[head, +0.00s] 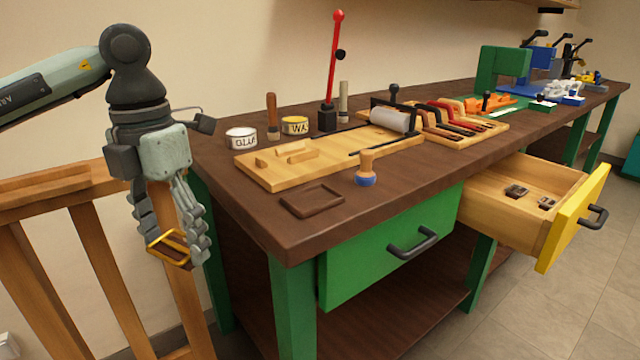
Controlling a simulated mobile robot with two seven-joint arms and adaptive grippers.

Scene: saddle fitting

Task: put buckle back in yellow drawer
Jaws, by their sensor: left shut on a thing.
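My left gripper (180,235) points down left of the workbench, shut on a brass-coloured buckle (169,247) that looks like a rectangular frame. It holds the buckle in the air, in front of a wooden rack and apart from the bench. The yellow drawer (573,219) is pulled open at the right of the bench; its inside is light wood. Several small dark metal pieces (516,191) lie inside it. My right gripper is not in view.
The workbench (250,205) carries an empty brown tray (311,200), a wooden board, a stamp, tins and several tools. A green drawer (385,250) is shut. A wooden rack (75,215) stands at left. Floor before the open drawer is clear.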

